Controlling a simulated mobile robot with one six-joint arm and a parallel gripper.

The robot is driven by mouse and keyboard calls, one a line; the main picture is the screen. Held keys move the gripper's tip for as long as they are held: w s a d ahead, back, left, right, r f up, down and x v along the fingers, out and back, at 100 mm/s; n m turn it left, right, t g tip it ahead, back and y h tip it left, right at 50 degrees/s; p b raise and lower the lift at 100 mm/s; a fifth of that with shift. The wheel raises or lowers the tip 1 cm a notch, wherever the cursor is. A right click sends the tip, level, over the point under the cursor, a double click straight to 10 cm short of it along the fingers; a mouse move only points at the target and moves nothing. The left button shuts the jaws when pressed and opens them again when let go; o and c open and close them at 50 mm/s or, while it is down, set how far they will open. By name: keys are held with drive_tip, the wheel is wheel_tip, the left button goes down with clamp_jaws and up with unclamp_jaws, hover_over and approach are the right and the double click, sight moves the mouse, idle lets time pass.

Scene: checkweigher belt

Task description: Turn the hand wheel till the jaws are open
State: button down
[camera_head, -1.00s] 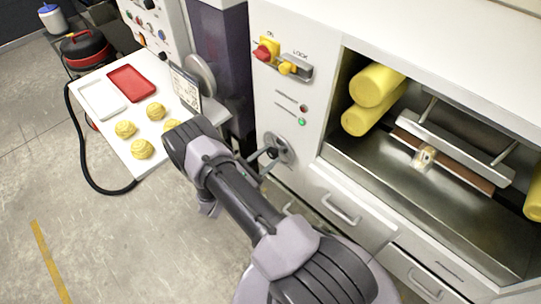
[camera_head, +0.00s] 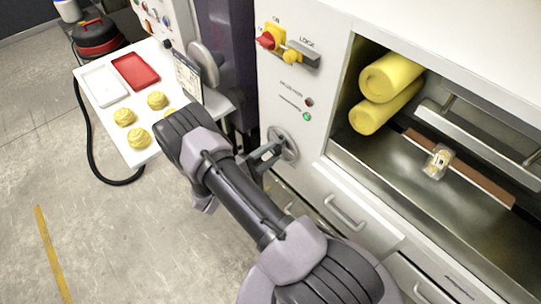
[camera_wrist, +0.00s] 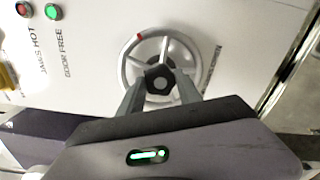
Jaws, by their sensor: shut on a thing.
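The grey hand wheel (camera_head: 286,140) sits on the white machine front, below the indicator lamps. In the wrist view it is a spoked ring (camera_wrist: 190,52) with a red mark at the upper left of its rim and a dark hexagonal hub (camera_wrist: 159,79). My gripper (camera_head: 268,154) is at the wheel, its fingers (camera_wrist: 158,88) shut on the hub from both sides. In the open bay, a metal jaw bar (camera_head: 480,135) and a brown strip (camera_head: 476,182) lie near each other. A small clear packet (camera_head: 437,163) sits at the brown strip, seemingly caught between them.
Yellow rolls (camera_head: 391,76) lie in the bay. A red and yellow switch (camera_head: 268,38) and a lock lever (camera_head: 301,56) sit above a lit green lamp (camera_head: 306,117). Drawer handles (camera_head: 345,213) stick out below. A white table (camera_head: 112,122) holds trays and yellow balls.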

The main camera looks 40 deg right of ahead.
drive_tip(key=m+b, duration=0.2)
drive_tip(key=m, duration=0.2)
drive_tip(key=shift+f, duration=0.2)
drive_tip(key=shift+m+b, duration=0.65)
drive_tip(key=shift+m, duration=1.05)
drive_tip(key=shift+r+m, duration=0.1)
drive_tip(key=shift+m, duration=0.2)
drive_tip(key=c, duration=0.8)
unclamp_jaws()
drive_tip(key=a, duration=0.5)
drive_tip(key=s+a+p, duration=0.1)
drive_tip(key=a, duration=0.5)
drive_tip(key=a+p, duration=0.1)
drive_tip(key=a, duration=0.5)
drive_tip(key=shift+s+a, duration=0.2)
drive_tip(key=shift+a, duration=0.05)
